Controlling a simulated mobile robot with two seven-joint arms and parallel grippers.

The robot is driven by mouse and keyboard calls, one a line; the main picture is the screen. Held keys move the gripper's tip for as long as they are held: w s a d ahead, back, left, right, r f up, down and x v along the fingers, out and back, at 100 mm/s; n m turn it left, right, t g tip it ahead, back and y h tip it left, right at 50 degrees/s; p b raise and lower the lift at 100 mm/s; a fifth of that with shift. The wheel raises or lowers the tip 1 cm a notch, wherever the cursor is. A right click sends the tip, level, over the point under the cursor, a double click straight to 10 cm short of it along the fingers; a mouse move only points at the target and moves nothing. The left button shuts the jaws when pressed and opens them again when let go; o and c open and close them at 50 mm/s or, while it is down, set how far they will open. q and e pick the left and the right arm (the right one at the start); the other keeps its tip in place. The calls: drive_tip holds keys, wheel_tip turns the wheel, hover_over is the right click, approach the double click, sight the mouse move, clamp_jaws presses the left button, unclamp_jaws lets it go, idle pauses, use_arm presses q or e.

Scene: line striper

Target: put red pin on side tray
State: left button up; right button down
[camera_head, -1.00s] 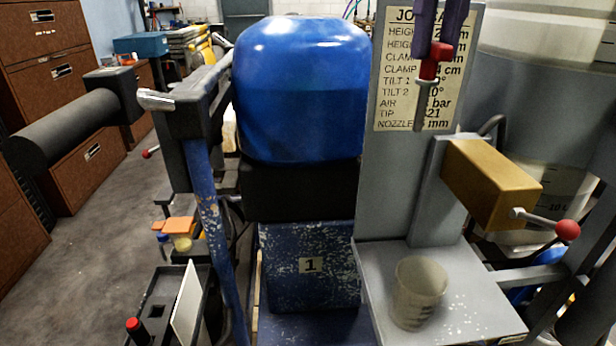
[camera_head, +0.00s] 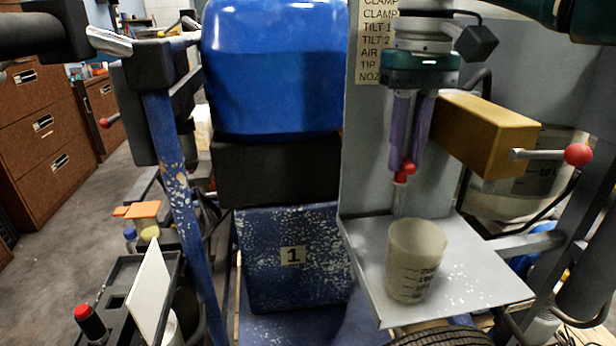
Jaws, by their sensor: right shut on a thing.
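The red pin (camera_head: 404,173) has a red head and a thin grey shank that points down. My right gripper (camera_head: 407,160) hangs from the top right, its purple fingers shut on the pin's head. It holds the pin in front of the grey upright panel, just above and behind the beaker. A black tray (camera_head: 118,300) with compartments is at the lower left, well apart from the pin. It holds a white plate and a red-capped black item. The grey shelf (camera_head: 470,290) sits below the pin. My left gripper is not in view.
A translucent measuring beaker (camera_head: 415,262) stands on the grey shelf. A tan block (camera_head: 485,132) with a red-knobbed lever (camera_head: 578,154) juts out at right. The blue tank (camera_head: 273,70) and a blue frame post (camera_head: 180,200) stand between the pin and the black tray.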

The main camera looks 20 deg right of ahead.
sight(400, 182)
wheel_tip(400, 182, down, 4)
drive_tip(key=shift+r, duration=0.2)
drive_tip(key=shift+f+b, duration=0.75)
drive_tip(key=shift+f, duration=1.2)
